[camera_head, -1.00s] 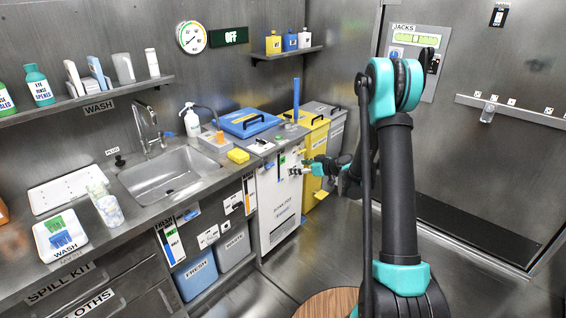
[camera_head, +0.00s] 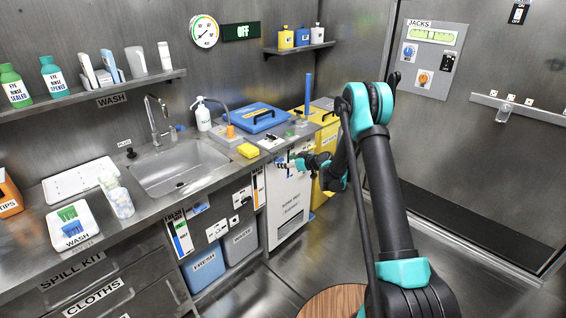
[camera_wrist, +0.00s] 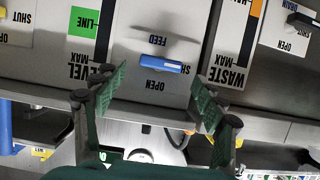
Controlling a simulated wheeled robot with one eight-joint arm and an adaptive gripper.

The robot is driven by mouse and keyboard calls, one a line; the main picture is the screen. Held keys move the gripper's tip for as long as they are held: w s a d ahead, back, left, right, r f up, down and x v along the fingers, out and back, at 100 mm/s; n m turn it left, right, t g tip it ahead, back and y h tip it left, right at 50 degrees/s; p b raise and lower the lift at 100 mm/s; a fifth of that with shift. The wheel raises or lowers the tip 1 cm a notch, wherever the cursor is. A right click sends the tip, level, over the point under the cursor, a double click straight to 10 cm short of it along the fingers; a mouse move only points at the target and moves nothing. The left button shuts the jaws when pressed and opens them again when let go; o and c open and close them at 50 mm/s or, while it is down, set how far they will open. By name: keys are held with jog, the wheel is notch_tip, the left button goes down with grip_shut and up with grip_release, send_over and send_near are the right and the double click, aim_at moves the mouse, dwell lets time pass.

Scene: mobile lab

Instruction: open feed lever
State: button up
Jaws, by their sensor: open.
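The feed lever (camera_wrist: 160,63) is a blue handle on a pale panel in the wrist view, which shows the labels upside down. It lies across the picture between the words FEED and OPEN. SHUT at its right end is partly hidden. My gripper (camera_wrist: 158,82) is open, one finger to each side of the lever's line. No contact with the lever shows, and nothing is between the fingers. In the head view my gripper (camera_head: 292,166) is at the top front of the white cabinet (camera_head: 288,205); the lever cannot be made out there.
In the head view a yellow bin (camera_head: 326,140) stands beyond the cabinet. The floor in front is clear.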

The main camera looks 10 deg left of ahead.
aim_at(278, 161)
jog(key=shift+x, duration=1.25)
jog(key=shift+c, duration=0.4)
jog(key=c, duration=1.1)
jog(key=m, duration=0.1)
jog(key=m+g+y, duration=0.1)
jog(key=shift+w+d+m, duration=0.1)
jog(key=shift+w+m, duration=0.05)
jog(key=shift+m, duration=0.15)
jog(key=o, duration=1.2)
